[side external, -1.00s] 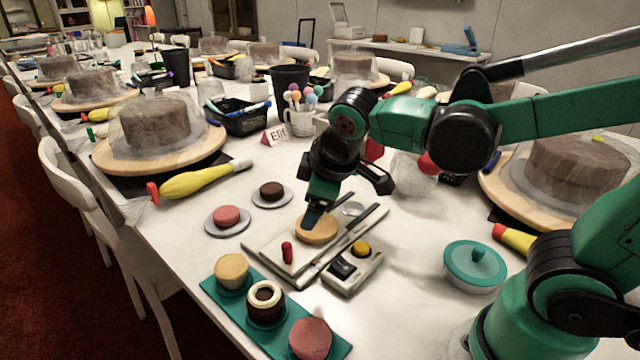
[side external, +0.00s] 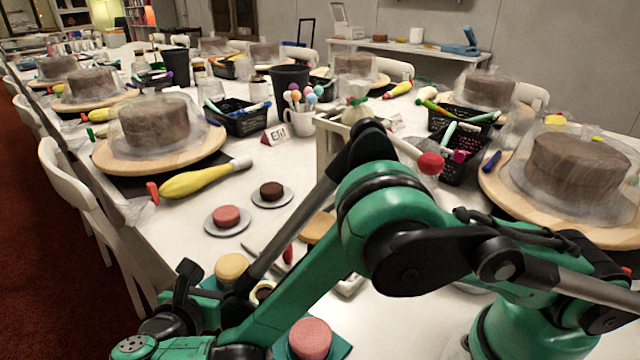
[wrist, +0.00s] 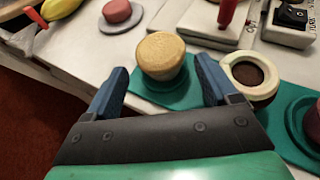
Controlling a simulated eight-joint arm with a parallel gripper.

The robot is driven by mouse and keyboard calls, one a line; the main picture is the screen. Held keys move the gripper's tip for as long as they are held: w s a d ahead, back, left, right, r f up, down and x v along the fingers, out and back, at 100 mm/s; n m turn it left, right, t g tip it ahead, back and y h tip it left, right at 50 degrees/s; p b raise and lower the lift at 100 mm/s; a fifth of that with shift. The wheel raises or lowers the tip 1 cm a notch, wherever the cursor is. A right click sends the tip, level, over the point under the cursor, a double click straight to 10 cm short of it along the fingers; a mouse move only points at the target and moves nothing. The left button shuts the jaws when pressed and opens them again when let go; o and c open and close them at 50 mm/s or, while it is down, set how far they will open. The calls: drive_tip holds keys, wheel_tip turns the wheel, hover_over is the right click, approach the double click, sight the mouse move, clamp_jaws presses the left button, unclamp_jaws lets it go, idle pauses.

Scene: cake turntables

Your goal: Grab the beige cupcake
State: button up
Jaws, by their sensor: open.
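The beige cupcake (side external: 231,267) stands upright at the far left end of a teal tray (side external: 337,349). In the wrist view the beige cupcake (wrist: 161,55) lies ahead of and between the two blue fingers of my gripper (wrist: 157,84). The fingers are apart and open, one on each side, and I see no contact. In the side view my gripper (side external: 188,283) is low, at the left front of the cupcake, and its fingertips are partly hidden.
A dark cupcake with a cream ring (wrist: 251,77) stands close to the right finger. A pink cupcake (side external: 310,338) is at the tray's near end. Pink (side external: 226,216) and brown (side external: 271,190) cakes sit on small plates behind. The table edge is close on the left.

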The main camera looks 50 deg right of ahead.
sight(227, 271)
drive_tip(key=shift+x, duration=2.75)
drive_tip(key=shift+c, duration=0.2)
drive_tip(key=c, duration=0.9)
